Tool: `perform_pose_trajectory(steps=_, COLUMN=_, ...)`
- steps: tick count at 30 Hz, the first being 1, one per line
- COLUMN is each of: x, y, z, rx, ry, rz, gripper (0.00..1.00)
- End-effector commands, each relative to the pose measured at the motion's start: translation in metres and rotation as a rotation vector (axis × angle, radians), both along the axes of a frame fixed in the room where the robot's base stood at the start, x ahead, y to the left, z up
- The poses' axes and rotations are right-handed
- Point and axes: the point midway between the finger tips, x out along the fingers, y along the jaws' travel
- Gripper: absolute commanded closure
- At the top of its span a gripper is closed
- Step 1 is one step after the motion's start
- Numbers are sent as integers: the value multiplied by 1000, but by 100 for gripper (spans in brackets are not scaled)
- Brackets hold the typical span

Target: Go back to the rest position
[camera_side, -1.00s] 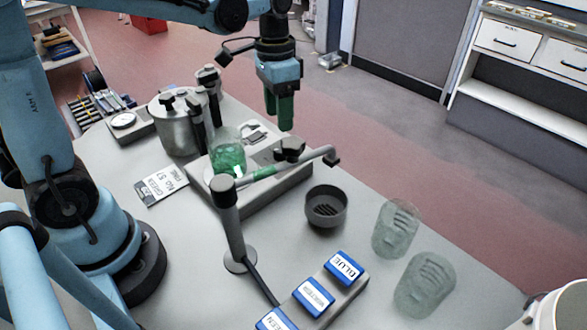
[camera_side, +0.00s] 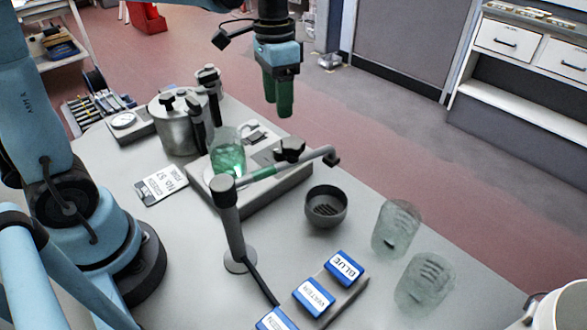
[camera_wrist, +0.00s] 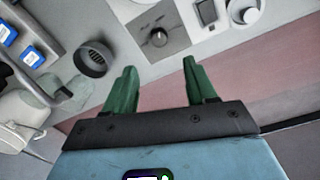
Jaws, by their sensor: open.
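My gripper (camera_side: 278,108) hangs in the air beyond the far edge of the table in the side view, its green fingers pointing down. In the wrist view my gripper (camera_wrist: 155,80) has its two green fingers spread apart with nothing between them. A clear beaker with green contents (camera_side: 228,155) stands on the grey base unit (camera_side: 290,182), to the left of and below my gripper in the side view. My gripper is apart from everything on the table.
A metal pot (camera_side: 178,125), a dark round cup (camera_side: 326,206), two clear glasses (camera_side: 396,230) and blue-labelled blocks (camera_side: 314,297) stand on the table.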

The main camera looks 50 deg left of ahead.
Motion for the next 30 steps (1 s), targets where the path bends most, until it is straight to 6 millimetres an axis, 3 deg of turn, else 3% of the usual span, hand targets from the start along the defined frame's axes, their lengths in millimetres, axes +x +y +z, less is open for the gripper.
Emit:
perform_pose_trajectory(steps=18, x=-1, y=-4, z=-86, rx=0, ry=-1, rz=0, gripper=44)
perform_pose_trajectory(steps=30, x=-2, y=-5, z=-109, rx=0, ry=-1, rz=0, gripper=44)
